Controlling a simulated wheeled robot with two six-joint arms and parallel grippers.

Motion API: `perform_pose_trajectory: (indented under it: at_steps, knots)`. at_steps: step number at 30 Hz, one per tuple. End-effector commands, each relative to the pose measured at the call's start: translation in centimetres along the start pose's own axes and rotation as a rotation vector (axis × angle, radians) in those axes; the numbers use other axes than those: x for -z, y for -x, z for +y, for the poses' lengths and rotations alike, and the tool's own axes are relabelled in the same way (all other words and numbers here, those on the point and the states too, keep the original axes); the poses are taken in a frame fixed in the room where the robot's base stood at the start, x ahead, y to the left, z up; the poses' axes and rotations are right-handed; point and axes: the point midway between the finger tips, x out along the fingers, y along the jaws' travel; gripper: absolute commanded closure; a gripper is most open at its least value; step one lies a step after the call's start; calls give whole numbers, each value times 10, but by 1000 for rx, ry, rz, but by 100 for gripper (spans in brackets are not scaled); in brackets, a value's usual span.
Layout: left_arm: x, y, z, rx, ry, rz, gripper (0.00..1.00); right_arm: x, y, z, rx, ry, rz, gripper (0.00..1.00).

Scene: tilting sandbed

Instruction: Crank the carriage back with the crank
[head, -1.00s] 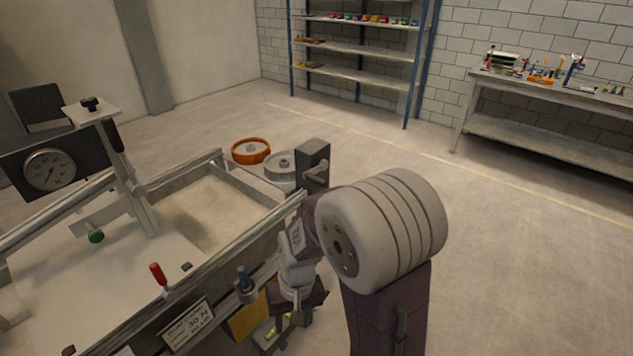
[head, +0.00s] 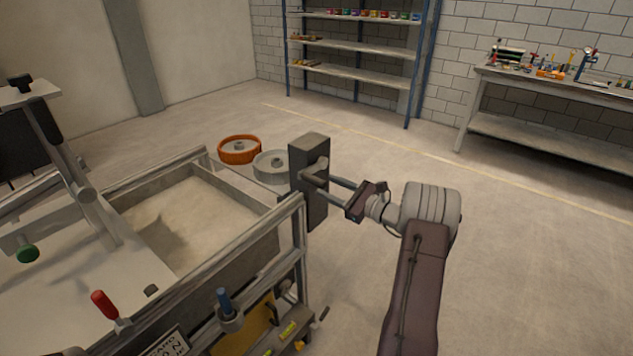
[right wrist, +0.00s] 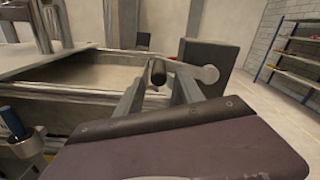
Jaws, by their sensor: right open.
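The crank is on a dark upright box (head: 308,160) at the sandbed's far right corner. Its light arm (right wrist: 195,70) and dark handle (right wrist: 158,73) show in the right wrist view. My right gripper (head: 334,186) is open and points left at the crank. In the right wrist view its two fingers (right wrist: 161,80) stand on either side of the handle; I cannot tell whether they touch it. The carriage (head: 85,195), with an upright post, stands over the bed at the left, partly cut off. My left gripper is not in view.
The sandbed frame (head: 250,243) has metal rails, a red-handled lever (head: 104,305) and a blue-topped knob (head: 225,300). Shelves (head: 350,45) and a workbench (head: 560,90) stand far off. Floor at right is clear.

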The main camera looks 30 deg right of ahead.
Motion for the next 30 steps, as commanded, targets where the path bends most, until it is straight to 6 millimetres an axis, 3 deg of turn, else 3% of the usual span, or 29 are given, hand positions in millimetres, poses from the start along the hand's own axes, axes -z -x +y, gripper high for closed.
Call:
perform_pose_trajectory:
  at_steps: [3,8,18,23,30]
  knots:
    - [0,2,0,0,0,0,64,-1,-26,1,-5,0,0,55]
    - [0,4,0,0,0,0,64,0,-49,1,-4,1,1,55]
    - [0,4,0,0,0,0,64,0,-56,1,-1,0,2,55]
    - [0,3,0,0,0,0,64,0,-56,1,-1,0,2,99]
    - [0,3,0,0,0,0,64,0,-56,1,-2,1,2,100]
